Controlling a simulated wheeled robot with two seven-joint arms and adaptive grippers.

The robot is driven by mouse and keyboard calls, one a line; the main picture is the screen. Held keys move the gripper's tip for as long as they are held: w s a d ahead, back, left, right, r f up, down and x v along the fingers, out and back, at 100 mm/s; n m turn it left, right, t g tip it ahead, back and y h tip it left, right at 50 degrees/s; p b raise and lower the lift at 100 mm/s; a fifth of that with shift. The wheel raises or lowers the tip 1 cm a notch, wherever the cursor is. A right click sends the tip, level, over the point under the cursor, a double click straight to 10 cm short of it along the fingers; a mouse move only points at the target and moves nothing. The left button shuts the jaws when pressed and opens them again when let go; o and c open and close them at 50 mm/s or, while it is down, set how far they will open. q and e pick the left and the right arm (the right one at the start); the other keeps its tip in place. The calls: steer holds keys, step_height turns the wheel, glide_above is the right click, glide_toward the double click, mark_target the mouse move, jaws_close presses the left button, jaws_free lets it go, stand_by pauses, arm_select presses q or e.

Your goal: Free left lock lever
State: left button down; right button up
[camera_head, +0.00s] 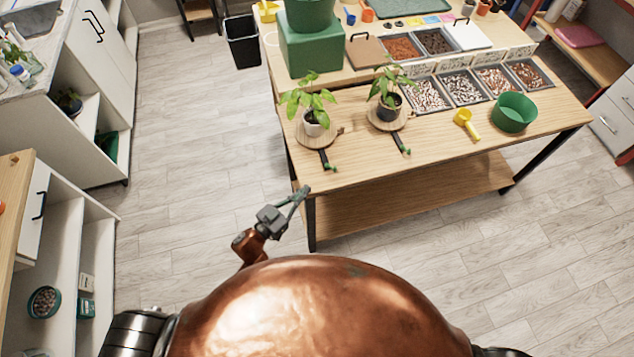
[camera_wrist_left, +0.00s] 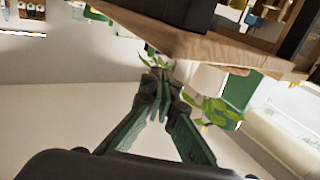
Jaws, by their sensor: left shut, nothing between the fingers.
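The left lock lever (camera_head: 327,160) is a black bar with a green tip. A similar right lock lever (camera_head: 401,144) lies in front of the other turntable (camera_head: 377,122), which bears a plant in a dark pot (camera_head: 390,106). My left gripper (camera_head: 303,190) is shut and empty at the table's front left corner, in front of the left lever and apart from it. The wrist view shows its closed fingers (camera_wrist_left: 158,92). My right gripper is out of view.
The wooden table (camera_head: 450,165) has free room at its front. A yellow scoop (camera_head: 465,123), a green bowl (camera_head: 513,112) and trays of pebbles (camera_head: 464,89) stand to the right. A green box (camera_head: 310,52) stands behind the plants.

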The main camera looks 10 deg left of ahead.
arm_select(q)
steer(key=shift+v, duration=1.6)
steer(key=shift+w+a, duration=0.1)
steer(key=shift+w, duration=0.05)
steer(key=s+a+f+n+g+y, duration=0.1)
steer(key=s+a+f+y, duration=0.3)
steer(key=f, duration=0.6)
steer(key=s+a+f+n+g+y, duration=0.1)
steer(key=s+a+f+n+g, duration=0.15)
steer(key=a+f, duration=0.55)
steer(key=s+a+f+n+g+y, duration=0.1)
steer(key=s+a+f+y, duration=0.25)
steer(key=f, duration=0.85)
steer(key=s+a+f+g+y, duration=0.1)
steer(key=s+a+f+g, duration=0.1)
steer(key=s+f, duration=0.5)
steer(key=s+a+f+g+y, duration=0.1)
steer(key=s+a+f+g, duration=0.15)
steer(key=s+f, duration=0.45)
steer(key=s+a+f+g, duration=0.1)
steer(key=s+f+g, duration=0.1)
steer(key=s, duration=1)
steer(key=s+a+f+n+g, duration=0.1)
steer(key=s+f, duration=0.3)
steer(key=s, duration=0.8)
steer(key=shift+s+f+g, duration=0.2)
steer(key=shift+s+g, duration=0.2)
steer(key=shift+g, duration=0.4)
steer(key=shift+n+y, duration=0.25)
